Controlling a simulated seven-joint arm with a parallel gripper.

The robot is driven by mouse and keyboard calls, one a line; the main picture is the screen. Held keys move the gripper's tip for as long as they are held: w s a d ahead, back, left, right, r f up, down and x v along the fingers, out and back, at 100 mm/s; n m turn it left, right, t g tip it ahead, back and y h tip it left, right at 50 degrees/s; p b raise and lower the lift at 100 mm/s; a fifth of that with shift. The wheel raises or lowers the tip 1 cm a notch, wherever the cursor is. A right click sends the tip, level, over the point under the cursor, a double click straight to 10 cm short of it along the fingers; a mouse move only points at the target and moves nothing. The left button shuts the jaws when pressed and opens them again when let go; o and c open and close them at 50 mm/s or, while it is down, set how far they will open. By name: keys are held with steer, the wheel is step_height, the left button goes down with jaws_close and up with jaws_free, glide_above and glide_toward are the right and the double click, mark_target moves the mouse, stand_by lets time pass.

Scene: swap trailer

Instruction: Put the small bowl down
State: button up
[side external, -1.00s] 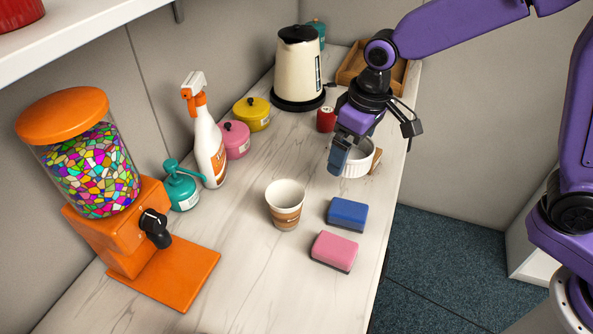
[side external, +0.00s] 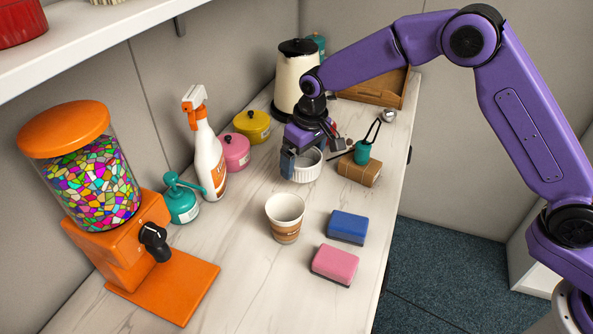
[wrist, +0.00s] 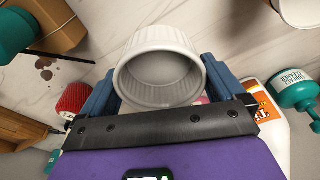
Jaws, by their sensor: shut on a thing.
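The small bowl (side external: 308,170) is a white ribbed ramekin, near the middle of the counter in the side view. In the wrist view the bowl (wrist: 160,70) sits between my two blue fingers, its open side facing the camera. My gripper (side external: 304,160) is shut on it, with a finger at either side. The bowl looks roughly upright and close to the counter (side external: 250,245). I cannot tell whether its base touches the surface.
A brown box (side external: 358,171) and a teal item (side external: 363,152) are right of the bowl. A paper cup (side external: 285,222) stands in front, with blue (side external: 348,226) and pink (side external: 334,264) sponges nearby. A pink pot (side external: 235,153) and spray bottle (side external: 207,155) stand left. Bare counter surrounds the cup.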

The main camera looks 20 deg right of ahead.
mark_target(296, 164)
steer(key=shift+w+a+f, duration=0.2)
steer(key=shift+w+f, duration=0.2)
steer(key=shift+f, duration=0.1)
steer(key=shift+w+a+f, duration=0.2)
steer(key=shift+w+f, duration=0.15)
steer(key=shift+f, duration=0.1)
steer(key=shift+w+f, duration=0.1)
steer(key=shift+f, duration=1.55)
steer(key=shift+f, duration=0.15)
steer(key=o, duration=0.9)
steer(key=shift+c, duration=0.2)
steer(key=r, duration=0.3)
steer(key=s+r, duration=0.1)
steer(key=r, duration=0.7)
steer(key=shift+s+d, duration=0.25)
steer(key=shift+s+r, duration=0.1)
steer(key=shift+r, duration=0.5)
